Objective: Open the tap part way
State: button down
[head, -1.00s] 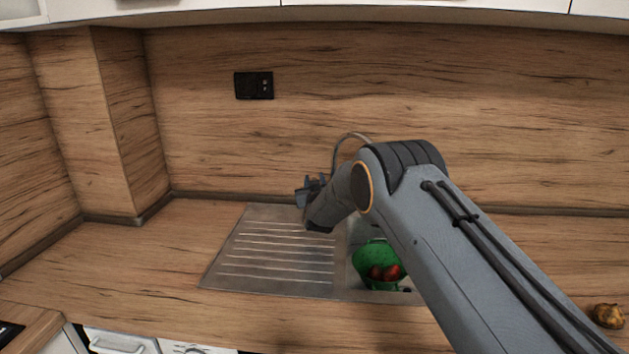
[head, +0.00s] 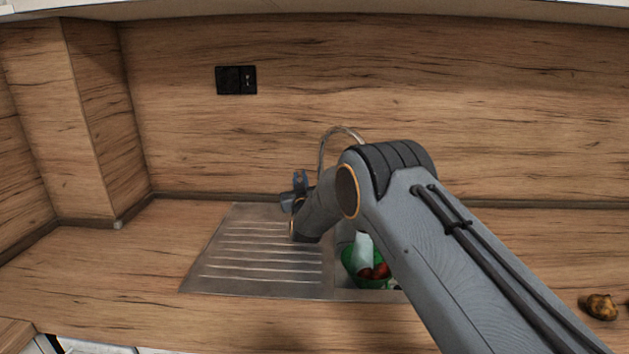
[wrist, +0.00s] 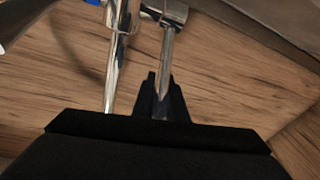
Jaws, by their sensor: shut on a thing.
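The tap's thin curved spout (head: 322,150) rises behind my arm at the sink's back; most of the tap's body is hidden there. In the wrist view, the tap's chrome lever (wrist: 168,48) runs down between the fingers of my gripper (wrist: 160,98), which is shut on it. In the head view, my gripper (head: 296,190) is at the back edge of the drainboard, left of the spout. A pale stream of water (head: 363,247) falls into the sink over a green bowl (head: 350,264) holding red, round items.
The ribbed steel drainboard (head: 255,262) is empty. A black socket (head: 236,80) is on the wooden splashback. A brown potato-like item (head: 600,307) lies on the counter at right. The counter left of the drainboard is clear. My arm hides part of the sink.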

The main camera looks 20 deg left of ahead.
jog(key=c, duration=1.8)
grip_release()
jog(key=shift+o, duration=0.2)
jog(key=b+v, duration=0.1)
jog(key=v, duration=0.7)
jog(key=shift+b, duration=0.4)
jog(key=shift+w, duration=0.1)
